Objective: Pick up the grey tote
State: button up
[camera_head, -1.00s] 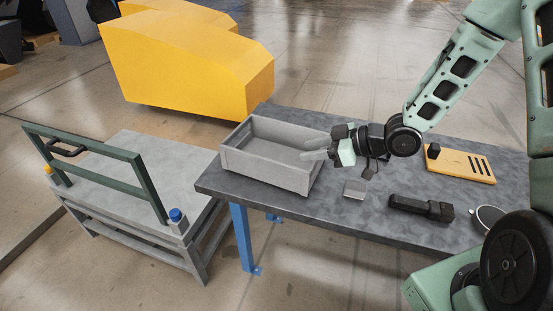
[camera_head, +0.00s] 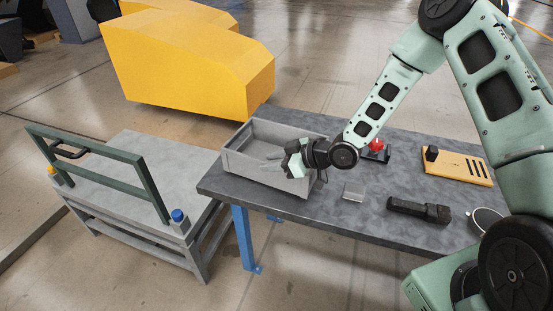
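The grey tote (camera_head: 240,161) is an open, shallow rectangular box on the left end of the dark grey table (camera_head: 225,188). It sits upright and looks empty, though my gripper hides part of its inside and right end. My gripper (camera_head: 271,161) reaches in from the right, with its pale fingers pointing left over the tote's opening and near wall. The fingers are spread apart with nothing visible between them. I cannot tell whether they touch the tote.
On the table right of the tote are a small grey block (camera_head: 353,191), a black tool (camera_head: 419,210), a red-topped item (camera_head: 376,146), a yellow slotted board (camera_head: 456,166) and a round dish (camera_head: 487,219). A grey bench (camera_head: 150,160) with a green frame (camera_head: 95,160) stands left.

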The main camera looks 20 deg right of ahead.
grip_shut()
dwell(1.4)
